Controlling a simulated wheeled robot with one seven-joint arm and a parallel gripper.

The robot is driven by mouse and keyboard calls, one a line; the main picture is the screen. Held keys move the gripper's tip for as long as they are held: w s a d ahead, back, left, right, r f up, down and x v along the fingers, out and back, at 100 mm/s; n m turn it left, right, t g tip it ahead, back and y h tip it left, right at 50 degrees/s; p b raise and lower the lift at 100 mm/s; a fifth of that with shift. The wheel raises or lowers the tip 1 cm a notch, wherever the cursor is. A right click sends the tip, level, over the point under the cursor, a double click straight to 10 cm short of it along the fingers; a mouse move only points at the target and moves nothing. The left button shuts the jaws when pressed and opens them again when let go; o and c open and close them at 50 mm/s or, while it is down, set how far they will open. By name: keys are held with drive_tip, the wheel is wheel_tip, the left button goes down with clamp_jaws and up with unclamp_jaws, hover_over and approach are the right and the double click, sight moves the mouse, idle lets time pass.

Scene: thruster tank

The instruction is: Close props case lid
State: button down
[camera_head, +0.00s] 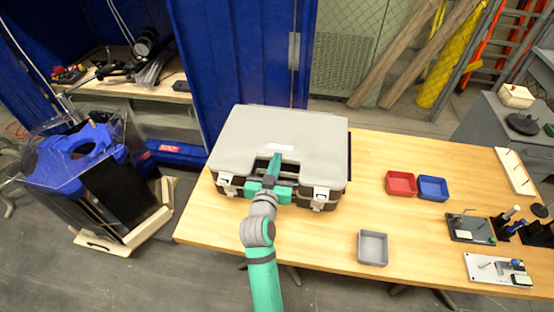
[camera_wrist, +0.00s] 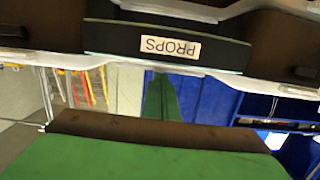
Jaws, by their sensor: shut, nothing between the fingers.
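The props case (camera_head: 233,189) stands near the left end of the wooden table. Its grey lid (camera_head: 285,130) lies flat over the dark lower body, and I see no clear gap between them. Two light latches show on its front, a left latch (camera_head: 226,183) and a right latch (camera_head: 320,198). My green gripper (camera_head: 274,163) is shut and empty, at the middle of the case's front edge over the handle recess. It hides part of the recess; contact cannot be told. The wrist view shows the PROPS label (camera_wrist: 170,47) upside down on the dark case front.
The wooden table (camera_head: 300,236) has free room right of the case. A red bin (camera_head: 400,184), a blue bin (camera_head: 433,188) and a grey tray (camera_head: 373,248) stand there. Small fixtures fill the right end.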

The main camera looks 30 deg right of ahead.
drive_tip(key=v, duration=1)
drive_tip(key=s+a+f+n+t+y, duration=0.2)
drive_tip(key=s+a+f+n+y, duration=0.75)
drive_tip(key=s, duration=0.45)
drive_tip(key=s+a+m, duration=0.1)
drive_tip(key=s+a, duration=0.4)
drive_tip(key=s, duration=0.4)
drive_tip(key=s+a+m, duration=0.1)
drive_tip(key=s+a, duration=0.4)
drive_tip(key=s, duration=0.4)
drive_tip(key=shift+r, duration=0.15)
idle(0.4)
